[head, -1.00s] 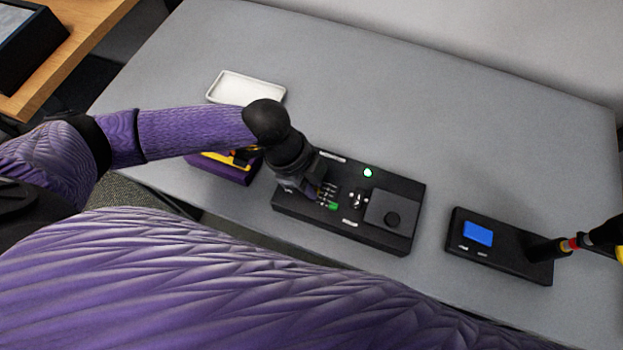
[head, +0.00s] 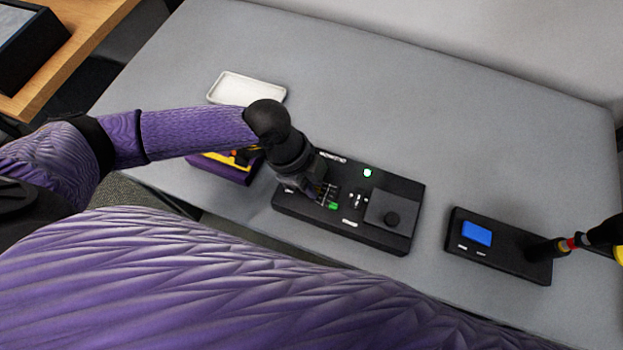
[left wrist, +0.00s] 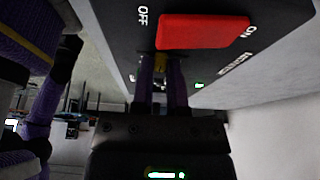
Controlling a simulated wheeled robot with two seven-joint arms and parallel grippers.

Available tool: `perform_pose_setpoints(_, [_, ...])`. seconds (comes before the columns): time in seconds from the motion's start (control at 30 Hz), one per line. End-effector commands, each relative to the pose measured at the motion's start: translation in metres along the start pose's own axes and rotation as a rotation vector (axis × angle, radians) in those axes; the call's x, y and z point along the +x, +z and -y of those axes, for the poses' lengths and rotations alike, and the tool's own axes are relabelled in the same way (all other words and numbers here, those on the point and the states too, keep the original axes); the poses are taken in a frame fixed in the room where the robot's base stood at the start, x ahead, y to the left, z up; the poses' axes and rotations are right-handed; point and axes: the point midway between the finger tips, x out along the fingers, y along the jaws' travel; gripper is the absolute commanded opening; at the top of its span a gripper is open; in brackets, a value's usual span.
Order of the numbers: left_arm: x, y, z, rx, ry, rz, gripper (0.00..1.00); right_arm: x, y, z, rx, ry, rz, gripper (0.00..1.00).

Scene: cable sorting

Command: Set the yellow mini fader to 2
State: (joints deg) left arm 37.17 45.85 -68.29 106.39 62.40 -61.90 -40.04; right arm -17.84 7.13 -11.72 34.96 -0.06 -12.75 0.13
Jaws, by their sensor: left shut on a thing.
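A black control console (head: 340,222) lies on the grey table, with small sliders near its middle and a green cap (head: 333,206) among them. My left gripper (head: 314,192) points down over the console's left half and hides part of the slider area in the head view. In the left wrist view my left gripper (left wrist: 161,72) is shut on a small yellow cap (left wrist: 160,60), the yellow mini fader, between its fingertips. Its setting cannot be read. A red rocker switch (left wrist: 203,31) marked OFF and ON sits beside the fingers. My right gripper is not in view.
A black box with a blue screen (head: 477,233) stands to the right. A white tray (head: 247,87) and a purple and yellow container (head: 222,171) are to the left. The far table is clear.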

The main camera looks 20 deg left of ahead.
Motion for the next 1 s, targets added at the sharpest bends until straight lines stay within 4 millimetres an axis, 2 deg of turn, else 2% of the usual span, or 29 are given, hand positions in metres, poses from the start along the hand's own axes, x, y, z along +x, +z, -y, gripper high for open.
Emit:
perform_pose_setpoints(0.07, [-0.004, -0.001, 0.002, -0.002, 0.001, 0.002, 0.00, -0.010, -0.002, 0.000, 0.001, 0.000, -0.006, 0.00])
perform_pose_setpoints(0.27, [0.000, 0.000, 0.002, 0.000, 0.001, 0.001, 0.00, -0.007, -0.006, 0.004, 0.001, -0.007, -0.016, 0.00])
perform_pose_setpoints(0.3, [0.000, 0.000, 0.002, 0.000, 0.000, 0.001, 0.20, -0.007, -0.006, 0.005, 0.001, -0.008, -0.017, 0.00])
perform_pose_setpoints(0.47, [0.000, 0.000, 0.002, 0.000, 0.001, 0.000, 0.53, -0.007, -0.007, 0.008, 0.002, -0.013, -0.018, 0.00])
perform_pose_setpoints(0.77, [-0.004, 0.000, 0.002, -0.001, 0.000, 0.001, 0.53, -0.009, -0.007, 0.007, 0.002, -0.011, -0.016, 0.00])
perform_pose_setpoints(0.87, [-0.024, -0.001, 0.003, 0.000, -0.004, 0.001, 0.53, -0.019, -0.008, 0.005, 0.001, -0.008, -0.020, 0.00])
perform_pose_setpoints(1.0, [-0.063, -0.002, 0.003, 0.000, -0.004, 0.002, 0.53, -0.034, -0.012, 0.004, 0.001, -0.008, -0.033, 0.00])
